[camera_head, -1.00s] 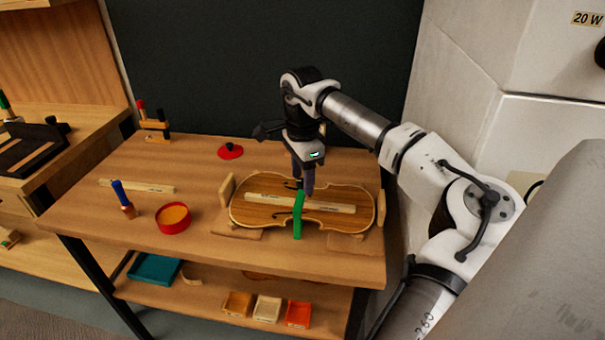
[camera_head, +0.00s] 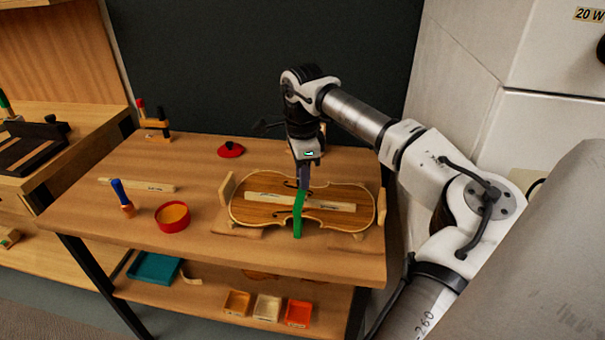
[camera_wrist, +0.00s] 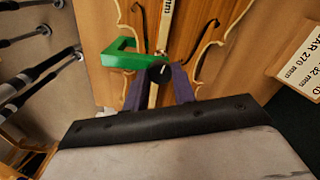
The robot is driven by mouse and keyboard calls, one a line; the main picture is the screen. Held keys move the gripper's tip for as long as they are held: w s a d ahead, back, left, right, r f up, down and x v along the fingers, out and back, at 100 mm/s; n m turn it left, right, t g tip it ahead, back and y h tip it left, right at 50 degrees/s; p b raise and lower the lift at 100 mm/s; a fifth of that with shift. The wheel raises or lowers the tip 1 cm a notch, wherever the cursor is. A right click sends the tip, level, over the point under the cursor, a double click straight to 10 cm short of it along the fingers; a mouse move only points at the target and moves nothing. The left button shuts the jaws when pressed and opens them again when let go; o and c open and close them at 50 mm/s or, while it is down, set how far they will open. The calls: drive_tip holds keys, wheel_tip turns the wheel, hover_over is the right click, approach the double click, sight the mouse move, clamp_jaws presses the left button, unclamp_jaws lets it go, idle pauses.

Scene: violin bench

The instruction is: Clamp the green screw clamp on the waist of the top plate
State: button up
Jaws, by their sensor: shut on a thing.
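The green screw clamp (camera_head: 298,216) is at the near edge of the violin top plate (camera_head: 258,204), by the narrow waist. It leans slightly in the head view. My gripper (camera_head: 302,187) is above the plate, its purple fingers pointing down. In the wrist view, my gripper (camera_wrist: 160,76) is shut on the clamp's dark screw knob, and the green frame (camera_wrist: 118,59) reaches out to the left. The plate (camera_wrist: 205,15) lies beyond the fingers. The clamp's lower jaw is hidden, so I cannot tell whether it touches the plate.
A labelled wooden bar (camera_head: 335,206) lies lengthwise on the plate. Wooden blocks (camera_head: 228,185) stand at its ends. To the left are a red round dish (camera_head: 173,217), a blue-handled tool (camera_head: 122,198) and a wooden strip (camera_head: 145,186). A red lid (camera_head: 231,150) lies behind. The table's front left is clear.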

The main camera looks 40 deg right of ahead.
drive_tip(key=m, duration=0.4)
drive_tip(key=shift+m+b, duration=0.3)
drive_tip(key=shift+b, duration=0.1)
drive_tip(key=m, duration=0.4)
drive_tip(key=shift+m+b, duration=0.3)
drive_tip(key=shift+b, duration=0.1)
drive_tip(key=m, duration=0.4)
drive_tip(key=shift+m+b, duration=0.3)
drive_tip(key=shift+b, duration=0.1)
drive_tip(key=shift+m+b, duration=0.35)
drive_tip(key=shift+m, duration=1.75)
drive_tip(key=o, duration=1)
